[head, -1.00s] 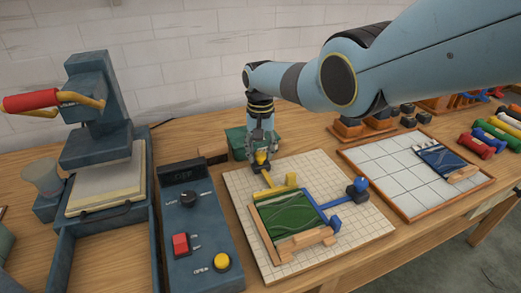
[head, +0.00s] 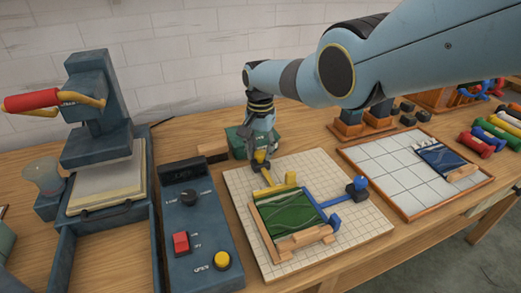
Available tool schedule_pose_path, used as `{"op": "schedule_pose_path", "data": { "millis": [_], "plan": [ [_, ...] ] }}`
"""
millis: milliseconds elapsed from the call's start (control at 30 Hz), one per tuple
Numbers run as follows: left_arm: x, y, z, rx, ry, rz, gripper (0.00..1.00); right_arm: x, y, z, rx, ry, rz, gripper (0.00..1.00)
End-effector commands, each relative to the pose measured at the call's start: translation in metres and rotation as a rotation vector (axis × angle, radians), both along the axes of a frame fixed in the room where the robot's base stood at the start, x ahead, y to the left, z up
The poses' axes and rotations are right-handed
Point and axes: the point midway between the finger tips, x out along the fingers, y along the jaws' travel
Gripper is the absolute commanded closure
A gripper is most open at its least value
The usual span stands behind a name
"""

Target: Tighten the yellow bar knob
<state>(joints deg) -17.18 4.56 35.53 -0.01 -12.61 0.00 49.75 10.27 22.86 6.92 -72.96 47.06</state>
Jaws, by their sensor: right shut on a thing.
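The yellow bar knob (head: 260,157) stands at the upper left of the white gridded board, at the end of a yellow bar (head: 268,178). My right gripper (head: 259,161) comes down from above, tilted, and is shut on the yellow knob; its fingers cover part of it. A green piece (head: 287,217) in a wooden frame sits between the bars. My left gripper is not in view.
A dark control box (head: 197,230) with red and yellow buttons stands left of the gridded board (head: 345,237). A press with a red handle (head: 30,101) is farther left. A green box (head: 238,142) is close behind my gripper. A tiled tray (head: 385,180) lies to the right.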

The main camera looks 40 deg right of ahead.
Motion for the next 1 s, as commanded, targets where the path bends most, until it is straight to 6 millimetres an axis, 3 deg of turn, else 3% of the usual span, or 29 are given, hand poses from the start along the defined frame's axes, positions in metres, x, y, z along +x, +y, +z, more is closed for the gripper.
{"op": "schedule_pose_path", "data": {
  "millis": [167, 200, 333, 733, 1000],
  "plan": [
    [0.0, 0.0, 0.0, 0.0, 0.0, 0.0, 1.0, 0.0, 0.001, 0.0, 0.001, 0.0, 0.0, 0.99],
    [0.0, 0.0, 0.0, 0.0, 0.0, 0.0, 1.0, 0.0, 0.001, 0.0, 0.001, 0.0, 0.0, 0.61],
    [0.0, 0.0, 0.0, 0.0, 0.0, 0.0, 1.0, 0.0, 0.001, 0.0, 0.001, -0.001, 0.001, 0.44],
    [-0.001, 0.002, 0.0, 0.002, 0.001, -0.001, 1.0, 0.001, 0.0, 0.005, 0.0, -0.001, 0.001, 0.43],
    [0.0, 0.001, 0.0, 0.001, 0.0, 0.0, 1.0, 0.001, 0.0, 0.037, 0.0, -0.005, 0.002, 0.43]
  ]
}}
